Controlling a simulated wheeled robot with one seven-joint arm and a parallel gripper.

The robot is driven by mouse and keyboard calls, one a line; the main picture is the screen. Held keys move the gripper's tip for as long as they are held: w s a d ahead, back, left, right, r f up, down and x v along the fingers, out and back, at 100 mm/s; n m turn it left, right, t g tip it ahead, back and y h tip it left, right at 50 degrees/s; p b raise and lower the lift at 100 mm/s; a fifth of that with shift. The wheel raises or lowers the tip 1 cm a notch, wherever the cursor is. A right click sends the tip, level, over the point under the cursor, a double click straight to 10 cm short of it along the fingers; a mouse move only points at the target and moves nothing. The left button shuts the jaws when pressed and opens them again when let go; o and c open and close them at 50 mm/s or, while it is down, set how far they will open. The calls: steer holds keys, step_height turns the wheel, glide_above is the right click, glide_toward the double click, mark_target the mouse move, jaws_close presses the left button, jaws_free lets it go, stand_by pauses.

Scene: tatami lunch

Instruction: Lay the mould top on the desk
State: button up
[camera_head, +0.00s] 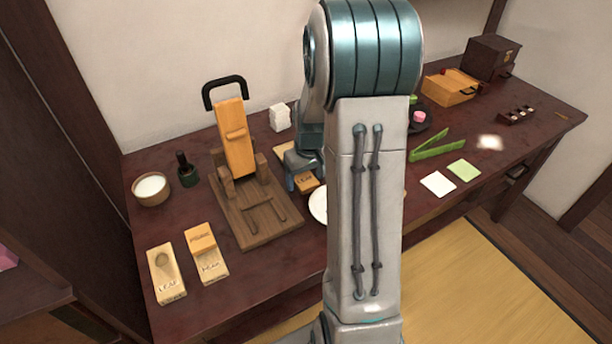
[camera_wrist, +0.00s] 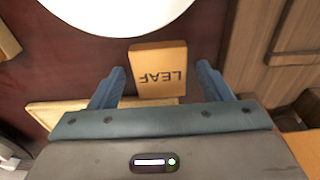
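The mould top, an orange-brown block marked LEAF (camera_wrist: 158,70), lies near the middle of the wrist view, over the dark desk. It also shows small below my gripper in the head view (camera_head: 307,183). My gripper (camera_wrist: 160,78) is open, its blue fingers on either side of the block with a visible gap at each side. Whether the block touches the desk (camera_head: 270,285) is hard to tell. A pale mould base marked LEAF (camera_head: 166,275) with a hollow lies at the front left. Beside it, a second pale base (camera_head: 212,267) carries an orange top (camera_head: 200,240).
A white plate (camera_wrist: 115,12) lies just beyond the block, and a pale board (camera_wrist: 60,108) lies beside my left finger. Green tongs (camera_head: 437,146) lie right. My arm hides the desk's middle.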

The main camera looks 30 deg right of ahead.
mark_target(308, 184)
step_height(308, 184, up, 12)
steer(key=s+p, duration=0.2)
steer(key=s+a+r, duration=0.3)
steer(key=s+a, duration=1.1)
steer(key=s, duration=0.2)
steer(key=shift+s+t, duration=0.25)
steer(key=shift+t, duration=0.05)
